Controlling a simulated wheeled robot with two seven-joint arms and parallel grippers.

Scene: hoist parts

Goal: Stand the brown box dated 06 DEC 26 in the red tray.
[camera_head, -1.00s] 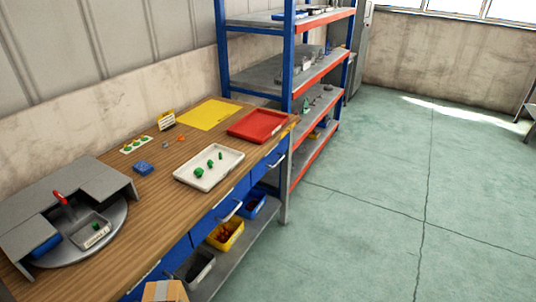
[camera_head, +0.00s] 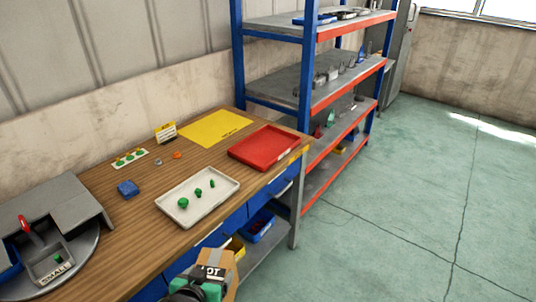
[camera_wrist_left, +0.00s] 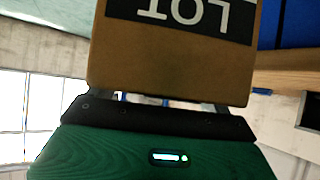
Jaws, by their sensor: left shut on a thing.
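My left gripper (camera_head: 195,288) is shut on a brown box (camera_head: 226,265) at the bottom of the head view, in front of the bench edge. In the left wrist view the brown box (camera_wrist_left: 170,62) fills the upper middle, with a black label whose white letters "LOT" appear upside down. No date is readable on the box. The red tray (camera_head: 263,147) lies on the far right part of the wooden bench, and it looks empty. The box is apart from the tray, nearer to me. My right gripper is not in view.
A white tray (camera_head: 171,205) with several green pieces lies on the bench before the red tray. Blue shelving (camera_head: 306,90) stands just beyond the bench.

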